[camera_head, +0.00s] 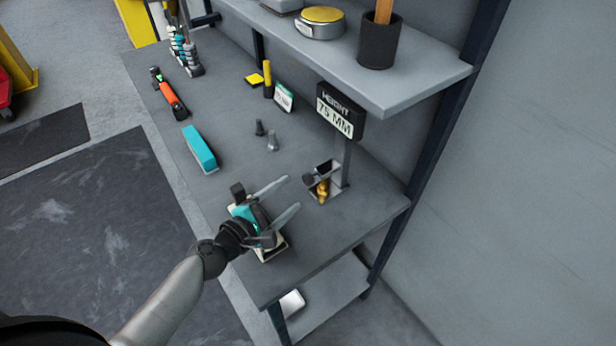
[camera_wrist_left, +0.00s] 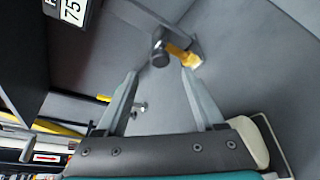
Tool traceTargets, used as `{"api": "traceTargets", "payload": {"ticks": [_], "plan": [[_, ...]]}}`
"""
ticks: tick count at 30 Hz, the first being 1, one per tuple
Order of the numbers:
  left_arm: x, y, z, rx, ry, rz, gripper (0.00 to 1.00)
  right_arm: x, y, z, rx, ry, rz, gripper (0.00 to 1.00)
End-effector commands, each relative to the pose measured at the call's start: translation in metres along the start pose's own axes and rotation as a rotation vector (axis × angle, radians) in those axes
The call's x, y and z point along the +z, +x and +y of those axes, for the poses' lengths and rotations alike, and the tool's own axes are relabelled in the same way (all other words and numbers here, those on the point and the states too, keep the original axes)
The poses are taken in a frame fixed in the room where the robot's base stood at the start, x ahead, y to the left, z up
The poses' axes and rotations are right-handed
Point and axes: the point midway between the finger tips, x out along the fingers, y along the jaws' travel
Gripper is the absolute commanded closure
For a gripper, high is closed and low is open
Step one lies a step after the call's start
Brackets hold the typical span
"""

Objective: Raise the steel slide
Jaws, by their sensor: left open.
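A height gauge stands near the right end of the bench, with a black and white sign (camera_head: 340,113) reading "HEIGHT 75 MM" on a grey post (camera_head: 345,165). Low on the post is a small steel piece, apparently the slide (camera_head: 325,167), with a dark knob (camera_head: 308,178) and a brass part (camera_head: 323,189). The wrist view also shows the dark knob (camera_wrist_left: 159,54) and the brass part (camera_wrist_left: 182,54) beyond my fingertips. My left gripper (camera_head: 290,194) is open and empty, pointing at the gauge and apart from it. My right gripper is not in view.
Two small dark and grey pegs (camera_head: 272,142), a teal box (camera_head: 200,149) and an orange tool (camera_head: 172,98) are on the bench. A shelf (camera_head: 400,83) overhangs the back.

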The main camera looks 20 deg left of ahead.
Motion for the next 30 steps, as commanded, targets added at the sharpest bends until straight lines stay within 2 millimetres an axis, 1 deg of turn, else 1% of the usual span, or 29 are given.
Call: {"api": "traceTargets", "payload": {"ticks": [1,5,9,15,21,30], "plan": [[0.001,0.009,0.001,0.002,-0.001,-0.001,0.3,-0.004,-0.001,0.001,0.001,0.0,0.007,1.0],[0.0,0.029,0.001,0.002,-0.001,-0.001,0.3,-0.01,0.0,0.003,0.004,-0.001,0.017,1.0],[0.0,0.051,0.0,0.002,-0.001,-0.001,0.3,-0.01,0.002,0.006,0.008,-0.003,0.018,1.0],[0.0,0.074,0.0,0.001,-0.001,-0.001,0.3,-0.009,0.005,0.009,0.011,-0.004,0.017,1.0],[0.0,0.084,0.0,0.0,-0.001,0.0,0.3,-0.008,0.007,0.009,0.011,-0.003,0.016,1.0],[0.0,0.085,0.0,0.0,0.0,0.0,0.3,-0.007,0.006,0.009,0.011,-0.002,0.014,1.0]]}}
